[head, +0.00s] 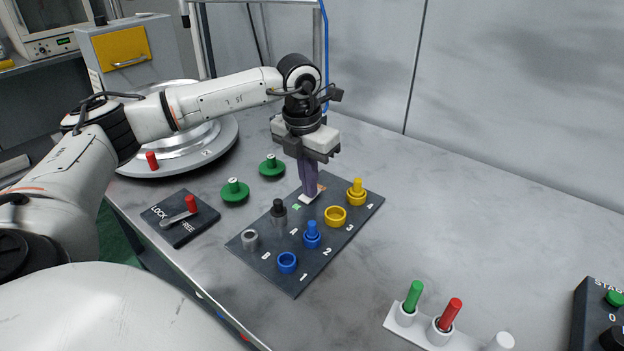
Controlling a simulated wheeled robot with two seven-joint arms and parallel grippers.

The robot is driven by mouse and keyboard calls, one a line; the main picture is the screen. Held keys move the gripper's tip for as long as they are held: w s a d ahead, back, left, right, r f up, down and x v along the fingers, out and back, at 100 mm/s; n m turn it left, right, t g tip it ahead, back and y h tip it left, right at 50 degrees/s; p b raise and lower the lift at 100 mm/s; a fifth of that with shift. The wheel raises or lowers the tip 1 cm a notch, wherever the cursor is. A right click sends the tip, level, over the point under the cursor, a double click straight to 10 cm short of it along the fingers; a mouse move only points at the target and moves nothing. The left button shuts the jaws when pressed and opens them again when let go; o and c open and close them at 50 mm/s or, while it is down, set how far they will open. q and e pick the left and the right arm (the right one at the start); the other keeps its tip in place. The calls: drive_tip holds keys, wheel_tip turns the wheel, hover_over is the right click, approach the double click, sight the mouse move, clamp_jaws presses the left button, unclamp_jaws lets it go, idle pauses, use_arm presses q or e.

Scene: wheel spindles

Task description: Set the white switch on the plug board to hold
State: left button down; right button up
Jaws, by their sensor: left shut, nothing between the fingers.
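The dark plug board (263,261) lies on the grey table, with its back edge under my left gripper. My left gripper (309,193) points straight down over the back of the board, its fingers shut with nothing between them. A small white part (306,199), which looks like the white switch, shows right at the fingertips. The fingers hide most of it, so its setting cannot be read and I cannot tell whether they touch it. A small green mark (296,206) shows to its left. My right gripper is not in view.
The board carries blue, yellow and grey sockets, with plugs in some. Two green knobbed discs (235,191) stand to its left, near a LOCK/FREE box (180,232) with a red-tipped lever. A white rack (429,337) with green and red pegs stands front right.

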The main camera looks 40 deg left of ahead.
sight(305, 200)
use_arm(q)
wheel_tip(305, 200, up, 5)
drive_tip(key=p, duration=0.4)
drive_tip(key=shift+s+f, duration=0.1)
drive_tip(key=shift+s, duration=0.05)
wheel_tip(305, 200, up, 9)
drive_tip(key=s+b, duration=0.1)
drive_tip(key=shift+s, duration=0.2)
drive_tip(key=shift+d, duration=0.1)
drive_tip(key=shift+w, duration=0.1)
drive_tip(key=shift+w+a+r+b, duration=0.2)
drive_tip(key=shift+w+a+b, duration=0.1)
drive_tip(key=shift+w+a, duration=0.3)
